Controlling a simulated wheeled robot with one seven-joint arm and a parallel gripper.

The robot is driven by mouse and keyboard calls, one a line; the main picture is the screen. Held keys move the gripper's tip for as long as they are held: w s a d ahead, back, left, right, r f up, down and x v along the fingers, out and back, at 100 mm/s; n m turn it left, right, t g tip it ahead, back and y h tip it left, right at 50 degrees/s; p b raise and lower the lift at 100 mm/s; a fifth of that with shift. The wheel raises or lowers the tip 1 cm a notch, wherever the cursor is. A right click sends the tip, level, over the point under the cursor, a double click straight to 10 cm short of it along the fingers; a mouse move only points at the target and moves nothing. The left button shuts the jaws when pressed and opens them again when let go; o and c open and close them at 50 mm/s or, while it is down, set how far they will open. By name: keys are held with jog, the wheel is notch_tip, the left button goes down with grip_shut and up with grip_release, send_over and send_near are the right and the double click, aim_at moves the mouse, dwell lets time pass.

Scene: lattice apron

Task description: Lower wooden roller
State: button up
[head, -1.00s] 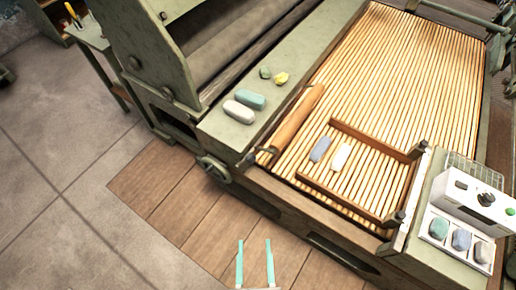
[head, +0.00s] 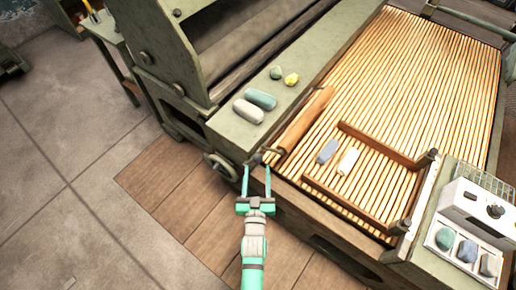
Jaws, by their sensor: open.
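The wooden roller (head: 303,119) is a brown cylinder lying along the left edge of the slatted bed (head: 400,85). My gripper (head: 256,170) has two teal fingers, open and pointing up the picture. The fingertips are just below the roller's near end, close to the machine's front edge. Nothing shows between the fingers. I cannot tell whether a fingertip touches the bracket.
A handwheel (head: 221,167) sits left of my gripper. A wooden frame (head: 345,205) on the bed surrounds a blue-grey block (head: 328,151) and a cream block (head: 348,161). Several blocks and lumps lie on the green ledge (head: 234,130). A white control box (head: 485,215) stands right.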

jog(key=w, duration=1)
jog(key=shift+w, duration=0.25)
jog(key=shift+d, duration=0.1)
grip_shut()
